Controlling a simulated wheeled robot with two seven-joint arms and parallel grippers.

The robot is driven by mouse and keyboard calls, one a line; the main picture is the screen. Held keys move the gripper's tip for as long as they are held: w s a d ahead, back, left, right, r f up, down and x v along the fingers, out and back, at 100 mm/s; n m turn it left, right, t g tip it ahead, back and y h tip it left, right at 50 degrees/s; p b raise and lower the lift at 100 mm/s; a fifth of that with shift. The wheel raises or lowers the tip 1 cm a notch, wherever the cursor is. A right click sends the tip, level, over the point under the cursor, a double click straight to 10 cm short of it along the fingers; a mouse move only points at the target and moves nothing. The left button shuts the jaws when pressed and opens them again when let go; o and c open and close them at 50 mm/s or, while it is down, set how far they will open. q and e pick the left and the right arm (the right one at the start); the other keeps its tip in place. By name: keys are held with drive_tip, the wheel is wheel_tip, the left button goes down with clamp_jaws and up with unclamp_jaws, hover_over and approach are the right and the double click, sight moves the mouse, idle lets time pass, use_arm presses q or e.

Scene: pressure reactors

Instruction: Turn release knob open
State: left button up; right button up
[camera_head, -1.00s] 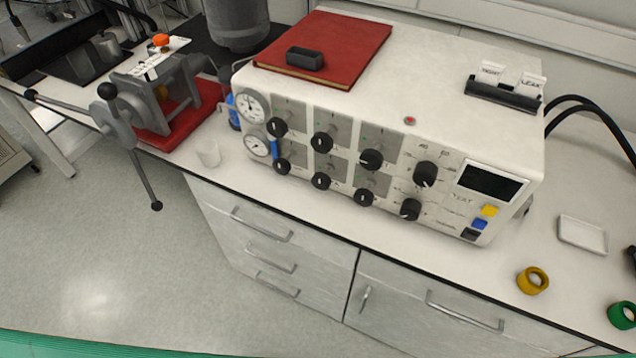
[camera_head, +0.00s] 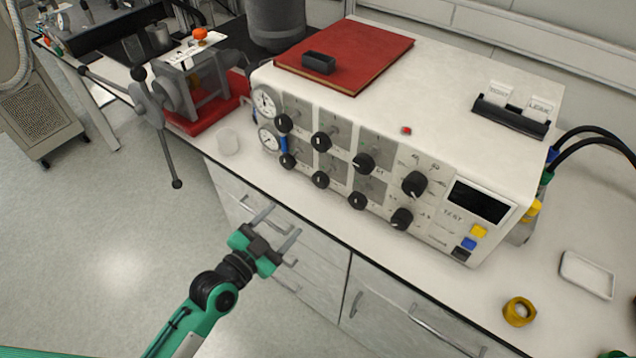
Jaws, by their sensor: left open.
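The white control box (camera_head: 480,65) stands on the bench with two rows of black knobs on its front. The upper row has a left knob (camera_head: 284,122), a second knob (camera_head: 321,141), a third knob (camera_head: 363,162) and a larger right knob (camera_head: 414,184). The lower row includes a left knob (camera_head: 288,160) and a right knob (camera_head: 401,219). No readable label shows which one is the release knob. My left gripper (camera_head: 284,219) is open and empty, in front of the drawers and below the panel, apart from every knob. My right gripper is not in view.
A screen (camera_head: 480,202) and coloured buttons are at the panel's right. A red book (camera_head: 372,50) with a black tray lies on top. A yellow ring (camera_head: 519,311) lies right.

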sight(318, 182)
use_arm(q)
drive_tip(key=shift+h, duration=0.3)
drive_tip(key=p+x, duration=0.1)
drive_tip(key=x, duration=0.3)
drive_tip(key=r+p+x, duration=0.1)
drive_tip(key=x, duration=0.4)
drive_tip(key=r+x, duration=0.1)
drive_tip(key=x, duration=0.3)
drive_tip(key=shift+d+r+p, duration=0.15)
drive_tip(key=shift+d+p, duration=0.25)
drive_tip(key=c, duration=1)
drive_tip(key=shift+o, duration=0.2)
